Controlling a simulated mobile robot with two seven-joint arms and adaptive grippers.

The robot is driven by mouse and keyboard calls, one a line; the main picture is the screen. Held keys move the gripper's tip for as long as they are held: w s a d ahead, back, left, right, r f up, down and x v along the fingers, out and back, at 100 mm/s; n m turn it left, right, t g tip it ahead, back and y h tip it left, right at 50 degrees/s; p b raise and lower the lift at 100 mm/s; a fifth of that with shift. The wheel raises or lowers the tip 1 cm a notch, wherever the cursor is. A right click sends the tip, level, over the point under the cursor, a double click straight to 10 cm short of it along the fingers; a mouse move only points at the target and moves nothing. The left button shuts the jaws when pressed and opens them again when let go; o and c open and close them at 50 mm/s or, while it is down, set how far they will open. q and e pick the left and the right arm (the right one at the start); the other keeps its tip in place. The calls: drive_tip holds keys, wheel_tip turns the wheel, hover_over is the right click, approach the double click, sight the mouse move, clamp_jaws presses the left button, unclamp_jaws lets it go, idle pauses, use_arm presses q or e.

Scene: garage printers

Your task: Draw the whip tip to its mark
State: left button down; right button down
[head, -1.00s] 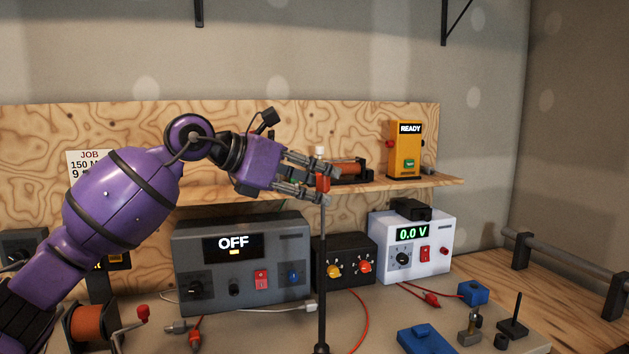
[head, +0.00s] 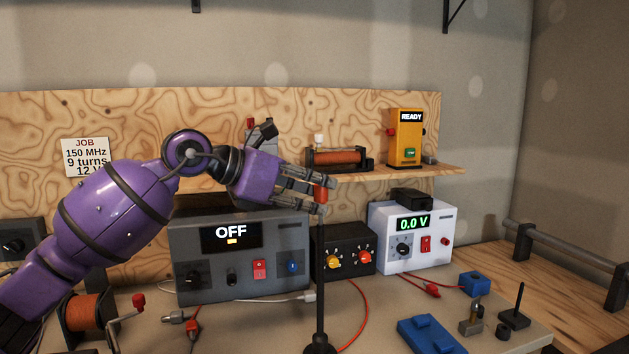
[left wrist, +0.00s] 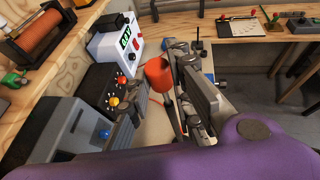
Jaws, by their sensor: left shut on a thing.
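The whip is a thin dark upright rod (head: 320,270) rising from a black round base on the bench. Its red-orange tip (head: 320,194) sits at the top, between the fingers of my left gripper (head: 318,197), which is shut on it. In the left wrist view the red tip (left wrist: 159,76) shows beside the grey fingers (left wrist: 185,85), which hide part of the rod. I cannot make out a mark on the whip. My right gripper is in neither view.
A grey unit reading OFF (head: 240,265), a black two-knob box (head: 343,256) and a white supply reading 0.0 V (head: 410,240) stand behind the whip. Above them a shelf (head: 395,177) holds a coil (head: 338,158) and a yellow READY device (head: 405,140). A job card (head: 85,157) hangs left.

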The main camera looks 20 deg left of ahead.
use_arm(q)
drive_tip(key=shift+r, duration=0.25)
drive_tip(key=c, duration=1.7)
unclamp_jaws()
drive_tip(key=v, duration=1.2)
drive_tip(key=shift+s, duration=0.1)
